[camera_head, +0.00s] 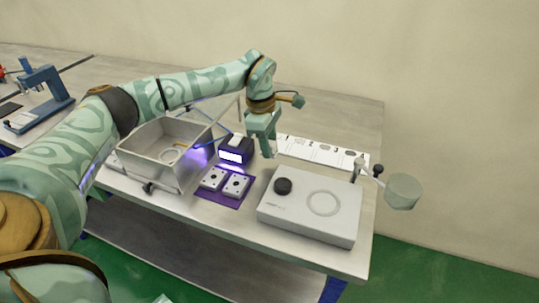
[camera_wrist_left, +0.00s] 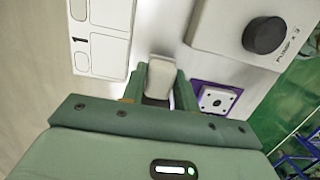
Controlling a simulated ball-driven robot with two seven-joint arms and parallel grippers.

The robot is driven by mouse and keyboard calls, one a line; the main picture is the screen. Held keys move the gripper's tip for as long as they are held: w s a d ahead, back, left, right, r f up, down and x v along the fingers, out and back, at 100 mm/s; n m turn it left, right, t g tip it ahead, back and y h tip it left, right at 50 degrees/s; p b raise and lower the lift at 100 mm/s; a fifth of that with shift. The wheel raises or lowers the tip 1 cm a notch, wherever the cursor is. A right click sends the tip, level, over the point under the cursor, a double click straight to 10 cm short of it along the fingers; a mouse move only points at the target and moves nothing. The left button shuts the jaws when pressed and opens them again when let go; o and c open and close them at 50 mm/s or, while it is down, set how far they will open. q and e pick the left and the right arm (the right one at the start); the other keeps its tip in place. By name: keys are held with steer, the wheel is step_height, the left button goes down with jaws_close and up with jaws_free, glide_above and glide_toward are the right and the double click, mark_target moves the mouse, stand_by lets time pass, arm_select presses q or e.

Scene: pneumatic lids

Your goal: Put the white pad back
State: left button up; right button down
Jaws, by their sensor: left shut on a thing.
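My left gripper (camera_head: 266,153) points down over the table, between the dark box and the printed white board. In the left wrist view, its two green fingers (camera_wrist_left: 160,90) are shut on a small white block, seemingly the white pad (camera_wrist_left: 160,72). In the head view the pad cannot be made out between the fingers. Two white blocks with dark centre holes (camera_head: 237,186) sit on a purple mat (camera_head: 210,196). One of these blocks shows beside the gripper in the left wrist view (camera_wrist_left: 216,101). My right gripper is not in view.
A white pump unit (camera_head: 285,214) with a black knob (camera_head: 283,186) stands at the right front. A printed white board (camera_head: 310,149) lies behind it. A dark box with a lit face (camera_head: 233,156) and a metal bin (camera_head: 148,166) stand left of the gripper.

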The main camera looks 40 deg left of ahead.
arm_select(q)
step_height(320, 180, down, 4)
steer(key=shift+w+a+r+b, duration=0.1)
steer(key=shift+w+a+b, duration=0.05)
steer(key=shift+b, duration=0.55)
steer(key=shift+r, duration=0.1)
steer(key=o, duration=0.9)
steer(key=shift+o, duration=0.2)
